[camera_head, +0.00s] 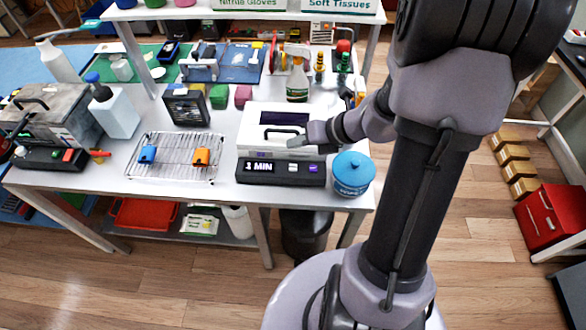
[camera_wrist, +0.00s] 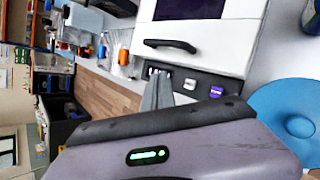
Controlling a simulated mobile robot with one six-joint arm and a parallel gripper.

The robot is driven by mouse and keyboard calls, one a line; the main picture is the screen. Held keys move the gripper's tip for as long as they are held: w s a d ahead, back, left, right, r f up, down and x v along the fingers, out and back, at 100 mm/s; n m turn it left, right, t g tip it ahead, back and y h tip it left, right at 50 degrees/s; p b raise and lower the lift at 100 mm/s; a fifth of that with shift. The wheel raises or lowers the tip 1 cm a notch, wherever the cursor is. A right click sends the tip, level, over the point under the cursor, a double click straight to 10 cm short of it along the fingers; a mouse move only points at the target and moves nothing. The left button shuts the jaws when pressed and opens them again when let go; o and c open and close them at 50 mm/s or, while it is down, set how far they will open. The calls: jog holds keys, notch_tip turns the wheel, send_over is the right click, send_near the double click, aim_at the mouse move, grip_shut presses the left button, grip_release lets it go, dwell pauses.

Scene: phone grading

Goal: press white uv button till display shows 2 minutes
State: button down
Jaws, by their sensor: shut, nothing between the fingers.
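The white UV box (camera_head: 254,120) stands on the table with a dark front panel (camera_head: 243,179). Its display (camera_head: 258,167) reads "1 MIN". The white button (camera_head: 292,168) is right of the display, with a purple button (camera_head: 313,168) further right. In the wrist view, the white button (camera_wrist: 190,84) and the purple button (camera_wrist: 215,90) are both uncovered. My gripper (camera_head: 316,134) is above the box's front right part. In the wrist view, its fingers (camera_wrist: 158,86) are shut and empty, with tips near the panel's display end; I cannot tell whether they touch it.
A blue wipes tub (camera_head: 352,174) stands close to the right of the box. A wire rack (camera_head: 172,170) with a blue and an orange item is to its left. A black lid handle (camera_wrist: 170,45) sticks out near my fingers.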

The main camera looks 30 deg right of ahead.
aim_at(296, 168)
notch_tip(296, 168, down, 7)
jog(key=b, duration=0.5)
jog(key=shift+b, duration=0.3)
dwell(1.4)
jog(key=shift+f+b, duration=0.3)
jog(key=shift+f, duration=0.05)
jog(key=shift+f+b, duration=0.35)
jog(key=shift+f, duration=0.15)
dwell(0.5)
jog(key=shift+r, duration=0.15)
jog(key=shift+r+p, duration=0.75)
jog(key=shift+p, duration=0.15)
notch_tip(296, 168, up, 5)
jog(key=p, duration=0.5)
jog(key=shift+r, duration=0.15)
